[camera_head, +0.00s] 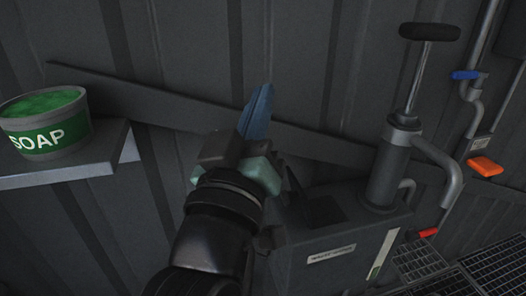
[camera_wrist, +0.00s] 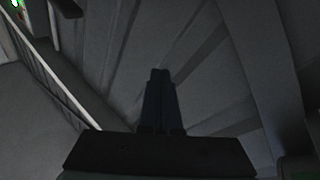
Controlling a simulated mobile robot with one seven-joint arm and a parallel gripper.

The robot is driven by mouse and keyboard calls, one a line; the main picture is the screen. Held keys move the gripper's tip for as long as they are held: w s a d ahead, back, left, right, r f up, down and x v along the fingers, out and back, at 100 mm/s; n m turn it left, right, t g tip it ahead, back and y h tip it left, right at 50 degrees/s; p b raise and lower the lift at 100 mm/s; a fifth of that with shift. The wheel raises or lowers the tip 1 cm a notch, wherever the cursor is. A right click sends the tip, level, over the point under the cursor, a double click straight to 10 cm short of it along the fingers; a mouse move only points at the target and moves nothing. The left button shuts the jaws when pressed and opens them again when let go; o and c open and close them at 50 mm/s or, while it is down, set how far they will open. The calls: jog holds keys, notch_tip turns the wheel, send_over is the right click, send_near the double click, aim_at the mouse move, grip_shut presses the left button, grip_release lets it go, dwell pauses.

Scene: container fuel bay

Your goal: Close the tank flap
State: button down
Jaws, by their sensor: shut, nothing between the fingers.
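The grey metal tank (camera_head: 318,275) stands right of my arm in the head view, with a small label on its front. A dark patch (camera_head: 324,210) shows on its top, left of the pump; I cannot tell if it is the opening or the flap. A dark upright edge next to my wrist may be the flap, but my arm partly hides it. My gripper (camera_head: 262,92) is shut and empty, its bluish fingers pointing up in front of the wall, above and left of the tank top. The wrist view shows its dark fingers (camera_wrist: 160,75) together.
A hand pump (camera_head: 384,175) with a black T-handle rises from the tank's right side. A green soap tub (camera_head: 48,125) sits on a shelf (camera_head: 75,165) at left. Pipes with blue, orange and red handles run at right, above a floor grating (camera_head: 495,268).

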notch_tip(320, 180, down, 16)
jog(key=a+n+g+h+p, duration=0.2)
jog(key=a+n+g+h, duration=0.1)
jog(key=n+g, duration=0.15)
jog(key=s+a+f+n+h+p, duration=0.2)
jog(key=s+a+f+n, duration=0.1)
jog(key=s+f+n, duration=0.45)
jog(key=s+d+r+b+x, duration=0.1)
jog(key=x, duration=1.1)
jog(key=shift+w+d+t, duration=0.3)
jog(key=shift+d+t, duration=0.15)
jog(key=shift+r, duration=0.3)
jog(key=shift+d+r+m+p, duration=0.2)
jog(key=shift+m+p, duration=0.1)
jog(key=shift+p, duration=0.35)
